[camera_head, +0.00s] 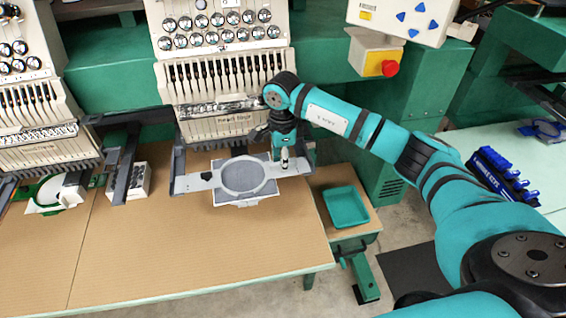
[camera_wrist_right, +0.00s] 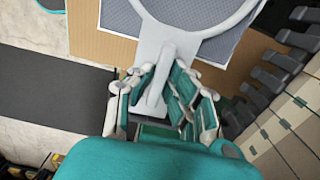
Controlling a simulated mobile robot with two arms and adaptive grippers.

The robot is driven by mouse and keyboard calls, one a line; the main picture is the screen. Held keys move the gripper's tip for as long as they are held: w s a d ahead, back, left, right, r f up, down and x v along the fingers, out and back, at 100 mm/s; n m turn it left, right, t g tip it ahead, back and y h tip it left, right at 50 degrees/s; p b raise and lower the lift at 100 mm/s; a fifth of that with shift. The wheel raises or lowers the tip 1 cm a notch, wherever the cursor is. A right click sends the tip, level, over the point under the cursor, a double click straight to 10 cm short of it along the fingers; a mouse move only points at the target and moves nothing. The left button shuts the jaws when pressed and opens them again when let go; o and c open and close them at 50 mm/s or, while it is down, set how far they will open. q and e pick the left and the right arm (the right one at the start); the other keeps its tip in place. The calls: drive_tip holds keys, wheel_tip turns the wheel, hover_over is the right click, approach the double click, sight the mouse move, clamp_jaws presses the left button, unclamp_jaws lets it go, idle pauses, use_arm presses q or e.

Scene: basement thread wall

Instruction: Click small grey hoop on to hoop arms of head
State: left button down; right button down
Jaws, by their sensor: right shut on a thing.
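The small grey hoop (camera_head: 243,177) is a round light-grey ring with grey fabric in it and a flat bracket on each side. It is at the hoop arms under the middle embroidery head (camera_head: 222,82). The left hoop arm (camera_head: 178,168) is dark grey and meets the hoop's left bracket. The right hoop arm (camera_head: 308,152) stands beside the right bracket. I cannot tell whether either bracket is clicked in. My right gripper (camera_head: 284,165) is shut on the right bracket. The right wrist view shows its fingers on both sides of the bracket (camera_wrist_right: 160,62), below the ring (camera_wrist_right: 186,30). My left gripper is out of view.
The brown table (camera_head: 200,270) is clear in front of the hoop. A small box (camera_head: 139,182) and a green-and-white hoop (camera_head: 50,193) are to the left. A teal tray (camera_head: 345,207) stands right of the table. A control box with a red button (camera_head: 389,68) hangs above my arm.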

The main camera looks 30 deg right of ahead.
idle(0.6)
drive_tip(key=c, duration=1.2)
unclamp_jaws()
